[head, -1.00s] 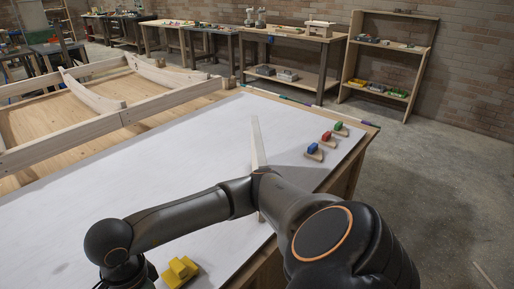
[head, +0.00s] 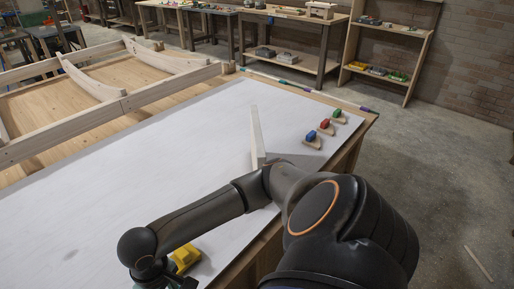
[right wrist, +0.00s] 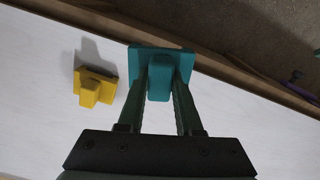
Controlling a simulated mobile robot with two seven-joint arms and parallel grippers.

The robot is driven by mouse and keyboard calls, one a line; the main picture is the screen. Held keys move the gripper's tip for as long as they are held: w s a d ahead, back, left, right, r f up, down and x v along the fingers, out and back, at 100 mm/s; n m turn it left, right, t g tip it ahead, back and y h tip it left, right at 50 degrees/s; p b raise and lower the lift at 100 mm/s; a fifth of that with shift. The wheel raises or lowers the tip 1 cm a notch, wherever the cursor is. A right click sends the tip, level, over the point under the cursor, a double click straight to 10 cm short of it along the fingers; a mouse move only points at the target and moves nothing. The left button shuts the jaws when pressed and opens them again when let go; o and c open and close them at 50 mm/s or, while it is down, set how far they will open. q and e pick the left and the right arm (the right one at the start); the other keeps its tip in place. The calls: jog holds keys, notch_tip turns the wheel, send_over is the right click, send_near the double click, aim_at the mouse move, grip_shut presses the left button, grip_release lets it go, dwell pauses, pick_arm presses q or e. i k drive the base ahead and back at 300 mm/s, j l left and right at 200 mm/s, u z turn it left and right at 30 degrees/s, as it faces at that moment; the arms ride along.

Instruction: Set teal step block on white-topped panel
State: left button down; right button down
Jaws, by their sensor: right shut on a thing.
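The teal step block (right wrist: 160,62) is between the fingers of my right gripper (right wrist: 160,88), which is shut on its raised middle part. In the right wrist view it is over the edge strip of the white-topped panel (head: 130,165). I cannot tell its height above the surface. In the head view my right arm crosses the panel's near right part, and the gripper is mostly cut off at the bottom edge. The white top also shows in the right wrist view (right wrist: 40,90). My left gripper is not in view.
A yellow step block (head: 184,258) stands on the panel close to my right gripper, left of the teal one in the wrist view (right wrist: 90,87). A pale wooden bar (head: 257,135) and blue (head: 312,136), red (head: 325,124) and green (head: 337,114) blocks lie farther off. The panel's left part is clear.

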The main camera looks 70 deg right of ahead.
aim_at(256, 127)
jog(key=k+l+u, duration=0.1)
jog(key=l, duration=0.35)
jog(key=k+l+u, duration=0.1)
jog(key=l, duration=0.3)
jog(key=k+l, duration=0.2)
jog(key=l, duration=0.2)
jog(key=k+l+u, duration=0.15)
jog(key=l, duration=0.3)
jog(key=k+l+u, duration=0.1)
jog(key=l, duration=0.3)
